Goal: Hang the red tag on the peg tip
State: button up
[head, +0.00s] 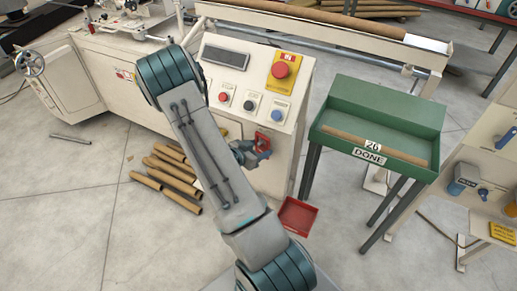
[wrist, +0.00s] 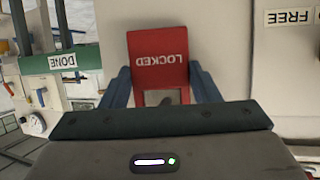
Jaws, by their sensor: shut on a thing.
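The red tag (wrist: 158,58) reads LOCKED, upside down in the wrist view. It sits between the two blue fingers of my gripper (wrist: 162,82), which is shut on it. Its lower part frames a gap with a dark grey shape inside, which I cannot identify. In the head view, the red tag (head: 263,141) and my gripper (head: 256,153) are in front of the cream console's lower front panel. I cannot make out the peg or its tip in either view. I cannot tell whether the tag touches the panel.
The cream console (head: 252,98) has several buttons. A red tray (head: 297,216) is low at its right. A green bin (head: 376,125) labelled DONE stands further right. Brown tubes (head: 173,173) lie on the floor at left. A FREE label (wrist: 289,17) shows at right in the wrist view.

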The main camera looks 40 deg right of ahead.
jog(key=o, duration=1.1)
jog(key=shift+o, duration=0.2)
jog(key=shift+a, duration=0.15)
